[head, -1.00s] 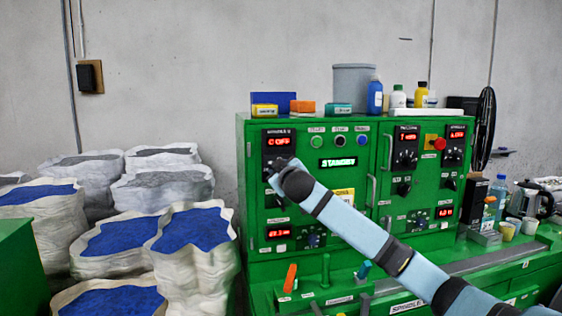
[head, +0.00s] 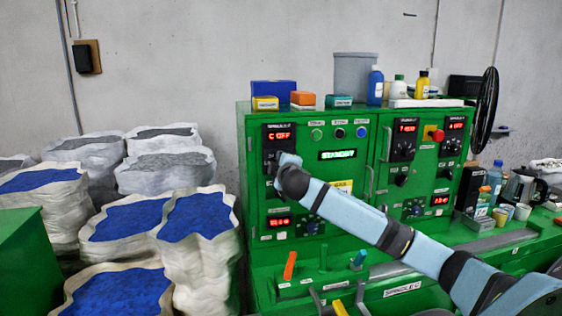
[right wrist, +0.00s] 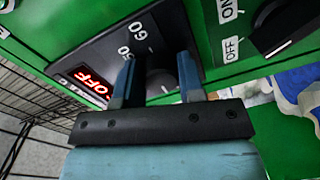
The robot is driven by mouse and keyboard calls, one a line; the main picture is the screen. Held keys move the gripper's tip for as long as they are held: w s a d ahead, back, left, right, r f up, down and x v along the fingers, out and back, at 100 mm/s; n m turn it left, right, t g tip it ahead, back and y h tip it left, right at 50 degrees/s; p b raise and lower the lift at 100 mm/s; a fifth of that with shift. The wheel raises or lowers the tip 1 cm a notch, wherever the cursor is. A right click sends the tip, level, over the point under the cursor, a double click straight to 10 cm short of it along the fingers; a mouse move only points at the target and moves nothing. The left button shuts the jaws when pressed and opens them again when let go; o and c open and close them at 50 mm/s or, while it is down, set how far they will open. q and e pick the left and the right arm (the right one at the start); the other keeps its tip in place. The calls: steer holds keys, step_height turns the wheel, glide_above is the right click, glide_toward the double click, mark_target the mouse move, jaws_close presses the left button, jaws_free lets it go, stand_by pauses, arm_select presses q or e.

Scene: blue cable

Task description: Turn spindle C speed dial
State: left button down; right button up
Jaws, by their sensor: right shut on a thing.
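The spindle C panel (head: 269,141) is a black plate at the upper left of the green machine, with a red display reading C OFF. Its speed dial (right wrist: 160,84) is a dark round knob with printed numbers beside it in the right wrist view. My right gripper (right wrist: 157,72) has one finger on each side of the dial and is shut on it. In the head view my right gripper (head: 279,165) is at the lower part of that panel and hides most of the dial. My left gripper is not in view.
An ON/OFF switch (right wrist: 290,22) sits close beside the panel. Bottles and small boxes (head: 302,98) stand on top of the machine (head: 340,200). Sacks of blue pellets (head: 125,218) fill the left side. Levers (head: 290,265) rise from the ledge below.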

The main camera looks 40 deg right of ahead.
stand_by(0.5)
steer(key=o, duration=0.9)
steer(key=b+v, duration=0.3)
steer(key=v, duration=1)
steer(key=shift+s+a+r, duration=0.1)
steer(key=shift+s+a, duration=0.1)
steer(key=shift+s, duration=0.2)
